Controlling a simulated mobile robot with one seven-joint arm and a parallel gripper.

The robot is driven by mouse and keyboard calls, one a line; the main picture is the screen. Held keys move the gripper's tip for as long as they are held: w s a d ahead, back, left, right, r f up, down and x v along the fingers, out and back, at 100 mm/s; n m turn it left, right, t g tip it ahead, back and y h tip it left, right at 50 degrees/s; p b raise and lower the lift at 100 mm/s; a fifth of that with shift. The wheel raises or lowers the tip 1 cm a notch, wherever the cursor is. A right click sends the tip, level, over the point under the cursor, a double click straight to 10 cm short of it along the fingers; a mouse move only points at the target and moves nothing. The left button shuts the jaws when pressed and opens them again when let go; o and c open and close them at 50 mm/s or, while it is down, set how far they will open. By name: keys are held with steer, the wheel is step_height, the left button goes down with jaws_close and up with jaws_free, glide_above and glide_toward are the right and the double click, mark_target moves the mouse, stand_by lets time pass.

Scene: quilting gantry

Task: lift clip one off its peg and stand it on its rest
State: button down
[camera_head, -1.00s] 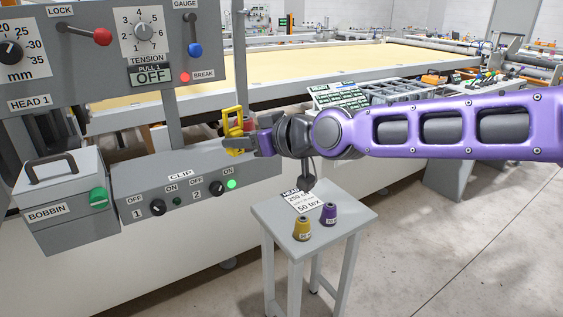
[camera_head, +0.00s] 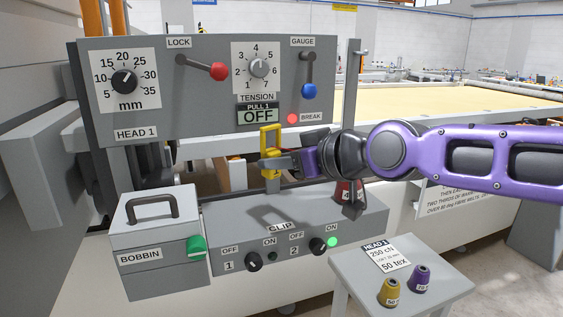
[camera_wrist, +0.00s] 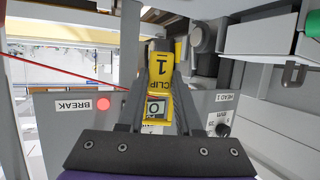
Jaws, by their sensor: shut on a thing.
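Clip one (camera_head: 270,140) is a yellow frame-shaped clip, and my gripper (camera_head: 268,165) is shut on it. The clip is upright in the head view, in front of the panel's lower edge and above the grey clip box (camera_head: 365,224). A red labelled thing (camera_head: 341,190) on the clip box is partly hidden behind my arm.
The head 1 panel (camera_head: 205,95) stands close behind and above the clip. A grey upright post (camera_head: 353,85) is to its right. A thin red line (camera_wrist: 60,72) runs toward my gripper in the wrist view. The bobbin box (camera_head: 150,240) is at lower left; a small table (camera_head: 345,262) holds two cones.

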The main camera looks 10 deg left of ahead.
mark_target(279, 217)
steer(key=shift+f+b, duration=0.8)
steer(key=shift+f, duration=2.55)
steer(key=shift+f, duration=0.55)
steer(key=c, duration=0.5)
jaws_free()
steer(key=p+v, duration=0.2)
steer(key=v, duration=1.4)
steer(key=s+d+f+m+g+h+p, duration=0.1)
steer(key=s+d+f+m+h+p, duration=0.1)
steer(key=s+d+m+h, duration=0.2)
steer(key=s+d+f+m+g+h+p, duration=0.1)
steer(key=s+d+f+m+h+p, duration=0.2)
steer(key=d+m+h, duration=0.3)
steer(key=s+d+h, duration=0.1)
steer(key=d, duration=0.2)
steer(key=shift+s+d+f+m+g, duration=0.25)
steer(key=shift+s+m+g, duration=0.05)
steer(key=shift+s+m, duration=0.1)
